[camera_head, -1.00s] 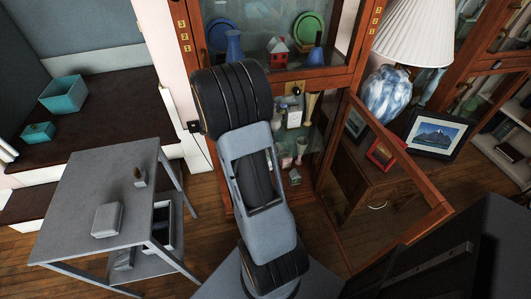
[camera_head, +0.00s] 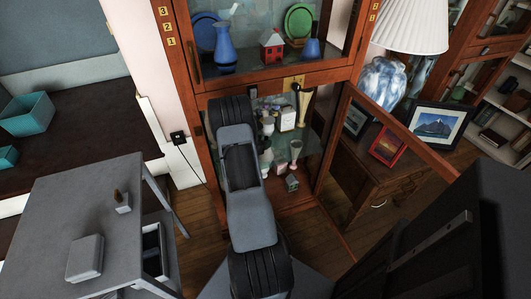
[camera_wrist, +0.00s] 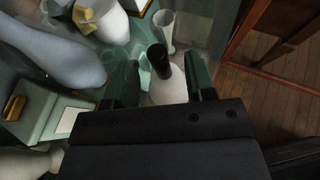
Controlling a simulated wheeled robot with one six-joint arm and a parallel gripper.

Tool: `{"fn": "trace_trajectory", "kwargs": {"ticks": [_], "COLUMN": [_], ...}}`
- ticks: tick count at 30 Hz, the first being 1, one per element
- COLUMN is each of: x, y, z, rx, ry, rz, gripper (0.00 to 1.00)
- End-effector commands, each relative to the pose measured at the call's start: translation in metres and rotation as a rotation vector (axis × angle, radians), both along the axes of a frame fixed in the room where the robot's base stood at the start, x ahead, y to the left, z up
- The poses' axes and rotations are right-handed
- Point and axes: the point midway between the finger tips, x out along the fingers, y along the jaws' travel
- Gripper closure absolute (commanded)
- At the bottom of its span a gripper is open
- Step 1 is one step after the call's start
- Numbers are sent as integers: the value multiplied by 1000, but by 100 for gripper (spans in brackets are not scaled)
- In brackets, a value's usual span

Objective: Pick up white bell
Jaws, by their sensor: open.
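The white bell (camera_wrist: 168,93) has a dark handle and stands between the two fingers of my gripper (camera_wrist: 161,76) in the wrist view. My gripper is open, with a finger on each side of the bell. The lower part of the bell is hidden by my gripper's dark body. In the head view my arm reaches into the lower, open part of the wooden cabinet (camera_head: 189,100), and I cannot tell the bell apart there.
A pale vase (camera_wrist: 166,30) stands just beyond the bell. A large grey-white rounded object (camera_wrist: 55,55) and a greenish box (camera_wrist: 45,121) are close on the left. The open cabinet door (camera_head: 402,134) stands out to the right. A grey table (camera_head: 75,200) is at left.

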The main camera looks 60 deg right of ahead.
Motion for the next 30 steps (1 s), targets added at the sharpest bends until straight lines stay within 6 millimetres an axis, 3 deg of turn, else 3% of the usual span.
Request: {"fn": "trace_trajectory", "kwargs": {"ticks": [6,15,30], "x": [-3,-2,-2], "y": [-21,-23,-23], "z": [-9,-10,-10], "rx": [0,0,0], "ry": [1,0,0], "rz": [1,4,3], "gripper": [50,50,97]}}
